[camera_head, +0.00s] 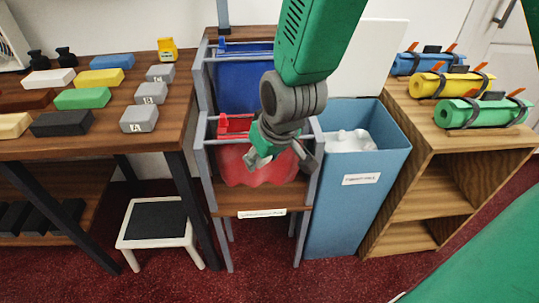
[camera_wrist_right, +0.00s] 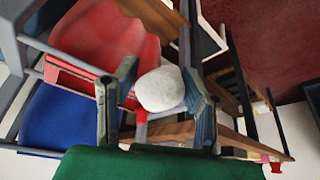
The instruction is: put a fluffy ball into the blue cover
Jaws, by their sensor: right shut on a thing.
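My right gripper (camera_head: 280,157) hangs over the red cover (camera_head: 240,170), which is held open in the front of a grey rack. In the right wrist view, its fingers (camera_wrist_right: 157,98) are shut on a white fluffy ball (camera_wrist_right: 161,88). The gripper hides this ball in the head view. The blue cover (camera_head: 238,85) hangs in the rack behind the red one, partly hidden by my right arm. It also shows in the right wrist view (camera_wrist_right: 55,120), at the lower left. My left gripper is out of view.
A tall blue bin (camera_head: 320,215) with white fluffy balls (camera_head: 352,140) stands right of the rack. A wooden shelf (camera_head: 425,180) with rolled mats is farther right. A table (camera_head: 100,135) with coloured blocks and a stool (camera_head: 160,232) are at left.

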